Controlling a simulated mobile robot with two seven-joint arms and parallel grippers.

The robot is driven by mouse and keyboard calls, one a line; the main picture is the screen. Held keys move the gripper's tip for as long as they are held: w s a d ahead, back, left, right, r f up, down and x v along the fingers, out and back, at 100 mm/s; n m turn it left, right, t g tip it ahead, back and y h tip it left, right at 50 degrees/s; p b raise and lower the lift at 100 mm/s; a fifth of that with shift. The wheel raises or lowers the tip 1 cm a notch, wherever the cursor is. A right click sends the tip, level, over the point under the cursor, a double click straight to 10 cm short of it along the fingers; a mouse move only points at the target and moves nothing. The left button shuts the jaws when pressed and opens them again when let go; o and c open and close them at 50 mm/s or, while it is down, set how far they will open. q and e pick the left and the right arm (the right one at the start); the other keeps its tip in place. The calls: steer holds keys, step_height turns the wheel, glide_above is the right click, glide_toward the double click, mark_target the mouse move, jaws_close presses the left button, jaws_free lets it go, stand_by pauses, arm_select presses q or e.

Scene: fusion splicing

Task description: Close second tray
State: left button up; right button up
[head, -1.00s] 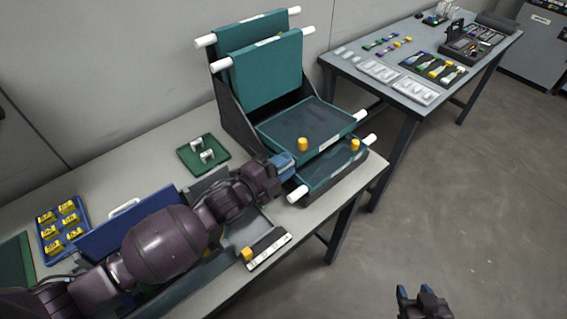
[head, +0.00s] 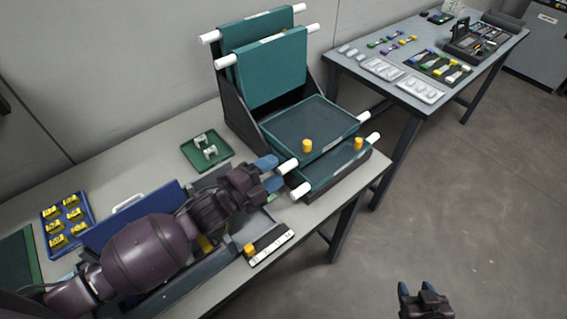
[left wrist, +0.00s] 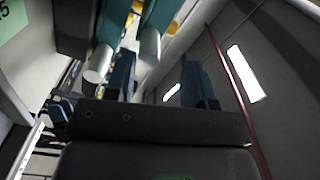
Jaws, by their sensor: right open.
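A black rack holds teal trays with white rod ends. Two trays stand upright, the front one (head: 270,75) and the rear one (head: 255,27). Two trays lie lowered, the upper one (head: 312,119) above the lower one (head: 325,177), each with a yellow knob. My left gripper (head: 269,172) is open and empty, its blue fingers just left of the upper lowered tray's left white rod end (head: 288,166). In the left wrist view the open fingers (left wrist: 160,82) are apart, with white rod ends (left wrist: 150,45) ahead. My right gripper (head: 417,288) is open over the floor, away from the rack.
On the bench are a green tray (head: 225,160) with white parts, a blue tray (head: 43,222) with yellow pieces and a white strip (head: 272,247) at the front edge. A second table (head: 345,66) stands behind right. Floor between is clear.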

arm_select(q)
steer(key=v, duration=0.6)
steer(key=shift+a+r, duration=0.15)
stand_by(0.7)
